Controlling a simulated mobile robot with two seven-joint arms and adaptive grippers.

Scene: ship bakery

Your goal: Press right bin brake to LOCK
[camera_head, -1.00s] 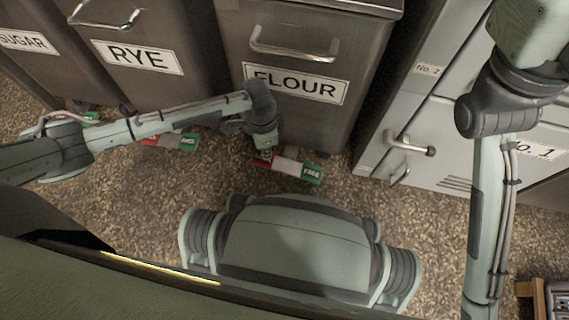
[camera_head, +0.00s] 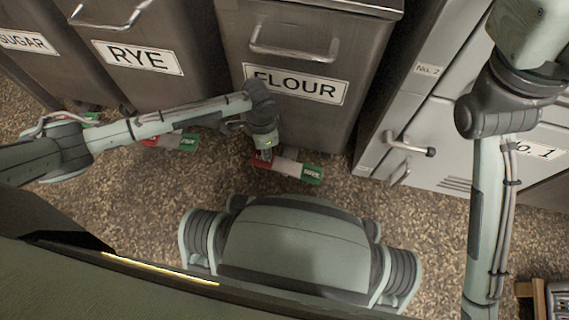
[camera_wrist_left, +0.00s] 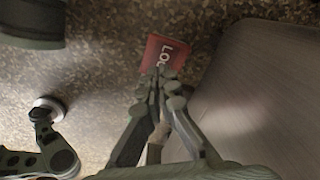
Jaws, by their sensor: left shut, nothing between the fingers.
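The right bin is the grey metal FLOUR bin (camera_head: 310,60). Its brake pedal (camera_head: 288,167) sticks out low at the front, with a red end on the left, a pale middle and a green end on the right. My left gripper (camera_head: 265,154) is shut and empty, pointing down at the red end. In the left wrist view the red pad (camera_wrist_left: 166,54) shows part of the word LOCK, and the shut fingertips (camera_wrist_left: 160,74) overlap its near edge. I cannot tell whether they touch it. The pedal's middle is largely hidden there. My right gripper is out of view.
The RYE bin (camera_head: 150,40) and SUGAR bin (camera_head: 25,50) stand to the left, with similar pedals at their feet. Grey cabinets (camera_head: 420,140) with protruding handles stand at the right. Speckled floor (camera_head: 200,185) is open before the bins.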

